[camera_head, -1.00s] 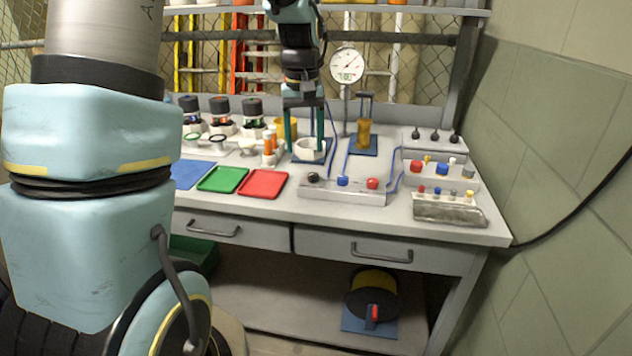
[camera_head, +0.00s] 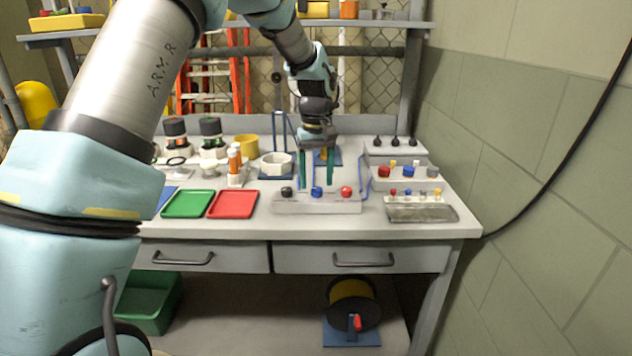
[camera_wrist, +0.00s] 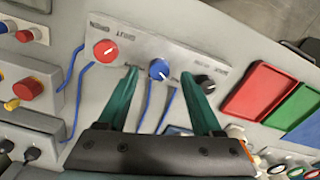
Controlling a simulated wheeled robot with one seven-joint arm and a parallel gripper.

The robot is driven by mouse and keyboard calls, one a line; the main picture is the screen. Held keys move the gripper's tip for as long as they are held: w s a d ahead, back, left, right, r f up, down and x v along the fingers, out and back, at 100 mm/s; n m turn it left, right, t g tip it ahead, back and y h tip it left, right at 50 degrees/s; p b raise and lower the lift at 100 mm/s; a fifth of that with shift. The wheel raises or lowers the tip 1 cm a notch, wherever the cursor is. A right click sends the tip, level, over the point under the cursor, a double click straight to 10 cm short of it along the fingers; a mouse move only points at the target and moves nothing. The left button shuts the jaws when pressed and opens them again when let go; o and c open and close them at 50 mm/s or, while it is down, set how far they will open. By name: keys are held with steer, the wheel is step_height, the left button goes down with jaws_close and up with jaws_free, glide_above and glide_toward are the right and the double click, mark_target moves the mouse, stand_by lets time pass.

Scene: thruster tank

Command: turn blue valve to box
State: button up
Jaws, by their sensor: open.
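The blue valve (camera_head: 317,191) is a round knob in the middle of a light grey valve panel (camera_head: 290,206) near the bench's front. A black knob (camera_head: 286,191) is on its left and a red knob (camera_head: 346,191) on its right. My gripper (camera_head: 316,180) is open and empty, its two green fingers pointing down just behind and above the panel. In the wrist view the blue valve (camera_wrist: 158,69) shows between the fingertips (camera_wrist: 160,75), apart from both. Small printed labels run along the panel, too small to read surely.
Red (camera_head: 233,204) and green (camera_head: 188,203) trays lie left of the panel. A block of coloured knobs (camera_head: 405,177) and a grey tray (camera_head: 422,213) stand to the right. A white ring fixture (camera_head: 276,166) is behind left. Blue tubes run close by the panel.

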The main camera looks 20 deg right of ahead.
steer(key=shift+f, duration=1.1)
jaws_close()
